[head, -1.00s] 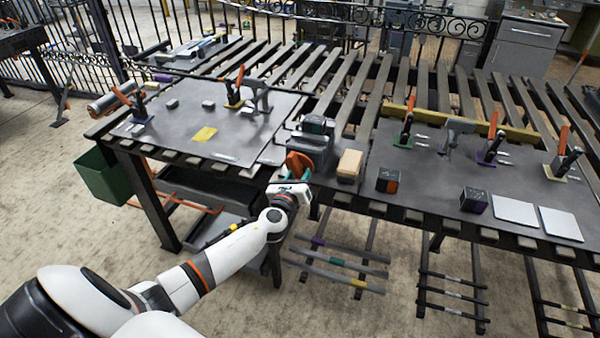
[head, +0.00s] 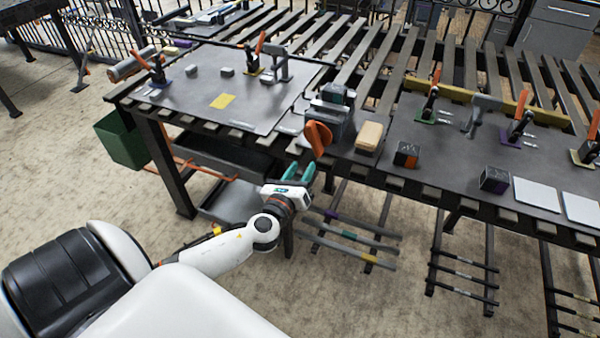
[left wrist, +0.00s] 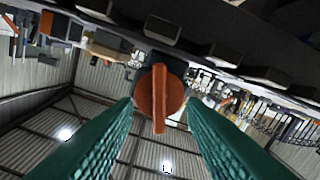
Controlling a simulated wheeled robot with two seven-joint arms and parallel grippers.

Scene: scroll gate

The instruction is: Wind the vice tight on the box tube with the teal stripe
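The grey vice (head: 330,118) stands at the front edge of the bench, with its orange handle (head: 318,138) facing me. A dark block with a teal stripe (head: 336,94) sits at the top of the vice, between or on its jaws; I cannot tell how tightly. My left gripper (head: 301,171) is below and in front of the handle, apart from it, with its teal fingers open and empty. In the left wrist view, the orange handle (left wrist: 160,92) shows upright beyond and between the spread fingers. My right gripper is not in view.
A tan block (head: 369,137), an orange-striped block (head: 406,155) and a purple-striped block (head: 494,179) stand right of the vice. Several orange-handled clamps are on the bench. Striped bars (head: 347,240) hang low beneath it. A green bin (head: 122,140) is at the left.

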